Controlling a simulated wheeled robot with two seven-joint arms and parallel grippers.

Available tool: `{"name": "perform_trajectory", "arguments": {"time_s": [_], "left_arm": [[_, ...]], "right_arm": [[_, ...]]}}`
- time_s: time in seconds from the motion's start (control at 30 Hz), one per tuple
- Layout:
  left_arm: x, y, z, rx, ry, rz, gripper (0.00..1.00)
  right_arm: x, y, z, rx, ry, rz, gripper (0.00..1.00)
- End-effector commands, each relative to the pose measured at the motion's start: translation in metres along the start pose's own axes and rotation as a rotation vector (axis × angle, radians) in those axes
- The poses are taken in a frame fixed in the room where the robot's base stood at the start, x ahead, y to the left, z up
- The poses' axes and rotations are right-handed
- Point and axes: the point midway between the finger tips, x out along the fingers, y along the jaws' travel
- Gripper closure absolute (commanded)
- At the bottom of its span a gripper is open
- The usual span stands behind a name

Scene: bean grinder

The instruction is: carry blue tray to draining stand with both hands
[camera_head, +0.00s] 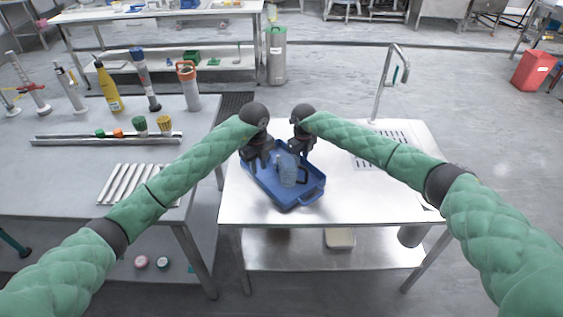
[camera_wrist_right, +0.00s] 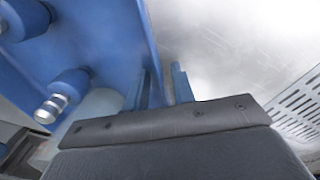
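The blue tray (camera_head: 265,190) is over the left part of the steel table; whether it touches the tabletop I cannot tell. A translucent blue jug (camera_head: 287,172) stands in it. My right gripper (camera_head: 301,148) is at the tray's far right edge. In the right wrist view its fingers (camera_wrist_right: 162,88) lie on both sides of the tray wall (camera_wrist_right: 152,35), close against it. My left gripper (camera_head: 258,160) is at the tray's far left edge, its fingertips hard to make out. The perforated draining area (camera_head: 385,146) is on the table's right, also in the right wrist view (camera_wrist_right: 300,108).
A tall tap (camera_head: 386,85) rises behind the draining area. The tabletop (camera_head: 350,195) between tray and right edge is clear. A second table (camera_head: 60,150) on the left holds bottles, a rack and metal bars. A grey bin (camera_head: 277,60) stands behind.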

Motion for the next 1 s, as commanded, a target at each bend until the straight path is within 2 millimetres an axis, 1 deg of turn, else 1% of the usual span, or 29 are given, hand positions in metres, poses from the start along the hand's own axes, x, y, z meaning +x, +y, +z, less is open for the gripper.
{"name": "perform_trajectory", "arguments": {"time_s": [0.03, 0.2, 0.37, 0.47, 0.57, 0.9, 1.0], "left_arm": [[-0.009, 0.000, 0.000, 0.001, -0.001, -0.002, 0.75], [-0.027, 0.000, 0.000, 0.000, -0.001, 0.000, 0.75], [-0.033, 0.000, 0.000, 0.000, 0.000, 0.000, 0.75], [-0.034, 0.000, 0.000, 0.000, 0.001, 0.000, 0.75], [-0.034, 0.000, 0.000, 0.000, 0.001, 0.000, 0.75], [-0.033, 0.000, 0.000, 0.000, 0.001, 0.000, 0.75], [-0.033, 0.000, 0.000, 0.000, 0.001, 0.000, 0.75]], "right_arm": [[0.000, 0.000, 0.000, 0.000, 0.000, 0.000, 0.75], [0.000, 0.000, 0.000, 0.000, 0.000, 0.000, 0.75], [-0.002, 0.000, 0.000, 0.000, -0.001, 0.000, 0.75], [-0.010, -0.001, 0.001, 0.000, -0.002, 0.000, 0.75], [-0.025, 0.000, 0.001, -0.001, -0.001, 0.000, 0.75], [-0.088, -0.001, 0.001, -0.001, -0.001, -0.001, 0.75], [-0.102, 0.000, 0.001, 0.000, -0.001, 0.000, 0.75]]}}
